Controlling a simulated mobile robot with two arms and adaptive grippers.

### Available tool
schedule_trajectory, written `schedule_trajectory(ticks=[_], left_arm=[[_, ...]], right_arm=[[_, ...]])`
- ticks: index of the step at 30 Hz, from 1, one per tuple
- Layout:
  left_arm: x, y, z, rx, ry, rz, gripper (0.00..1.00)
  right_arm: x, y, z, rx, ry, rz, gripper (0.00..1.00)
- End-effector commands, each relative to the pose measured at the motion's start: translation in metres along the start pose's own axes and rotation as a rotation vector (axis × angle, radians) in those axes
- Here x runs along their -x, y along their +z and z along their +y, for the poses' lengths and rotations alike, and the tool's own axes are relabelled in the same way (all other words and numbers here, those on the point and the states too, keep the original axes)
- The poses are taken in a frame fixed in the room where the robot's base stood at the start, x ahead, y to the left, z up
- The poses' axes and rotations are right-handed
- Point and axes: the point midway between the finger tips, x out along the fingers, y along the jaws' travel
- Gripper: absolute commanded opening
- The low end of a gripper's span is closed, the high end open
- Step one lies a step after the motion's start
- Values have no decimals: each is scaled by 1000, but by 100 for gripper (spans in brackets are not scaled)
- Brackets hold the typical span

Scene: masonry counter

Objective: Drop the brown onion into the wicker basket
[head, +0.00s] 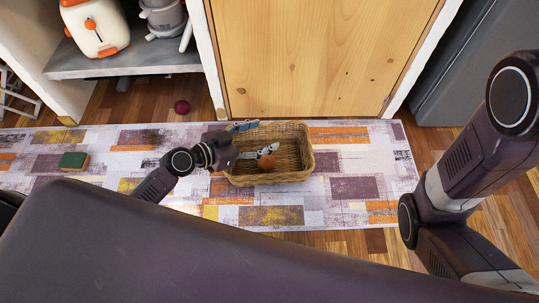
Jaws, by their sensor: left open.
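The wicker basket (298,174) stands on the patterned rug in the middle of the head view. The brown onion (266,162) shows within the basket's opening, low in the basket as far as I can tell. My left gripper (265,136) reaches in from the left over the basket's left side. Its fingers are spread apart with nothing between them. One finger is near the basket's back rim, and the other is just above the onion in the picture; I cannot tell whether they touch. My right arm is at the right, with its gripper out of view.
A green and brown block (74,160) lies on the rug (345,215) at the left. A dark red ball (182,106) is on the wooden floor behind it. A shelf (130,66) holds a toaster (96,25) and a grey appliance (163,17). A wooden door (320,60) stands behind the basket.

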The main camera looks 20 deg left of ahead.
Motion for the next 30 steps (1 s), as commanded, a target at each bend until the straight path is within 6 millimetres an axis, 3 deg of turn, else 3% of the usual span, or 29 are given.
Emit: schedule_trajectory(ticks=[7, 21, 30], left_arm=[[13, 2, -1, 0, -1, -4, 62], [97, 2, 1, 2, 1, -3, 62], [119, 0, 0, 0, 0, 0, 62]], right_arm=[[1, 1, 0, 0, 2, -3, 40], [0, 1, 0, 0, 1, -2, 40], [0, 1, 0, 0, 1, -2, 40]])
